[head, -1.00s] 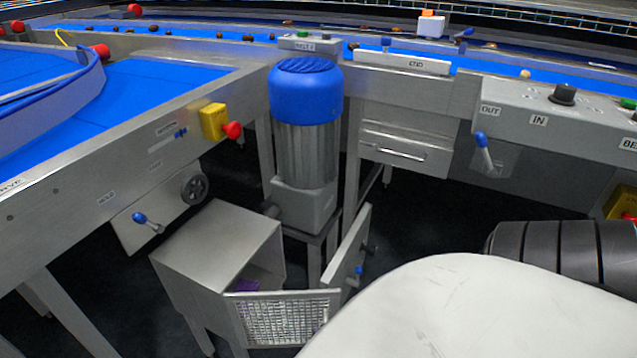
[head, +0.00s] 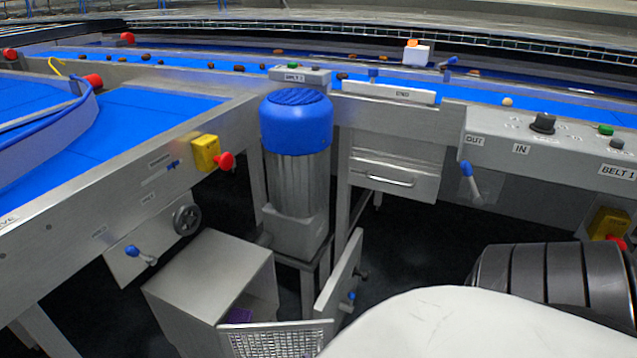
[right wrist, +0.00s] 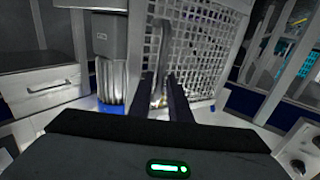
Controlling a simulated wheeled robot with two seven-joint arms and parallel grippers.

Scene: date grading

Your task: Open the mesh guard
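The mesh guard (head: 277,342) is a metal mesh panel low in the head view, cut by the bottom edge. It stands out at an angle from the near front corner of a grey cabinet (head: 205,275). The cabinet's inside shows behind it, with something purple in it. The mesh also fills the upper middle of the right wrist view (right wrist: 208,55). There my right gripper (right wrist: 161,82) has its two dark fingers apart, with a metal bar (right wrist: 160,50) between them; I cannot tell whether they touch it. The head view does not show its fingertips. My left gripper is not in view.
A motor with a blue cap (head: 296,125) stands behind the cabinet. A solid panel with knobs (head: 340,275) stands right of the cabinet. A drawer (head: 393,180), a control box (head: 550,150) and blue conveyor belts (head: 130,125) surround the spot. Dark floor shows between.

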